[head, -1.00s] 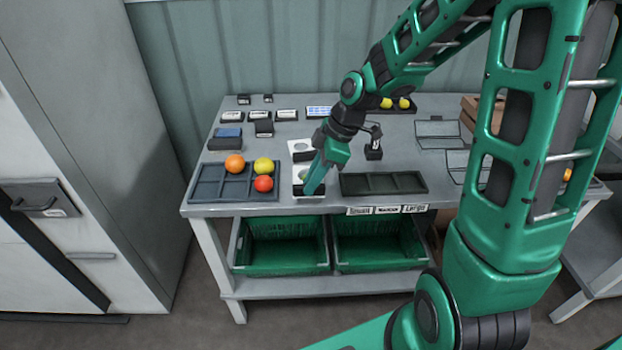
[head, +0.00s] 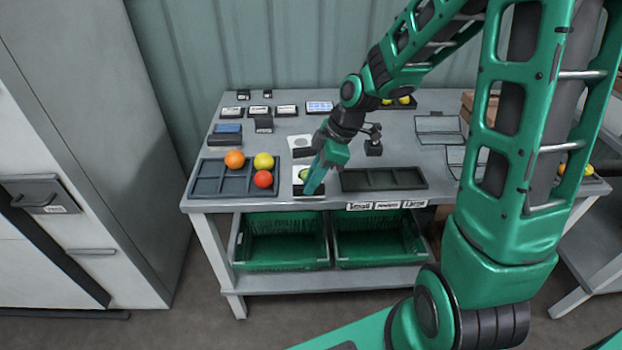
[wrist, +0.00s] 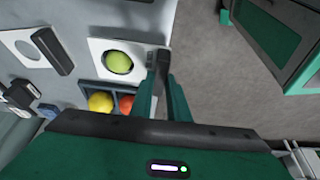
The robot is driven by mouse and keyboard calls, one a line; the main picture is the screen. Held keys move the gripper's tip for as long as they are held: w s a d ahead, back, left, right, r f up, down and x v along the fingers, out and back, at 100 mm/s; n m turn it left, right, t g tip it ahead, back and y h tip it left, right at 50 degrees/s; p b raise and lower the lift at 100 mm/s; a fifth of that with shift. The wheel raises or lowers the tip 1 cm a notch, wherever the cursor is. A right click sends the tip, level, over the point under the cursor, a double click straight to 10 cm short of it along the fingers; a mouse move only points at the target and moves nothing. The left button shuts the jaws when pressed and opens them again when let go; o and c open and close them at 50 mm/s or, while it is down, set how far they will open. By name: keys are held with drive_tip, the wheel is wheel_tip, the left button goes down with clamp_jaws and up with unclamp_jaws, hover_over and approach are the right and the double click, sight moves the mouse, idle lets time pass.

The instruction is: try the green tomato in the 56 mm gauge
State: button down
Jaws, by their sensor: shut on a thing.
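The green tomato (wrist: 119,62) sits at the round hole of a white gauge plate (wrist: 97,46); dark rim shows around part of it. In the head view the tomato (head: 303,174) is partly hidden behind my gripper (head: 310,190). My gripper (wrist: 160,75) is beside the tomato, apart from it, its fingers closed at the dark block on the gauge's edge. The contact is partly hidden by the fingers. The gauge's size marking is not readable, and I cannot tell how deep the tomato sits.
A second white gauge (wrist: 18,38) with a black block lies beyond. A divided tray (head: 208,186) at left holds orange, yellow and red tomatoes. An empty dark tray (head: 384,180) lies right. Green crates (head: 282,246) stand below the tabletop.

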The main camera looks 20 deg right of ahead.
drive_tip(key=shift+f, duration=0.55)
idle(1.1)
drive_tip(key=shift+r, duration=3.9)
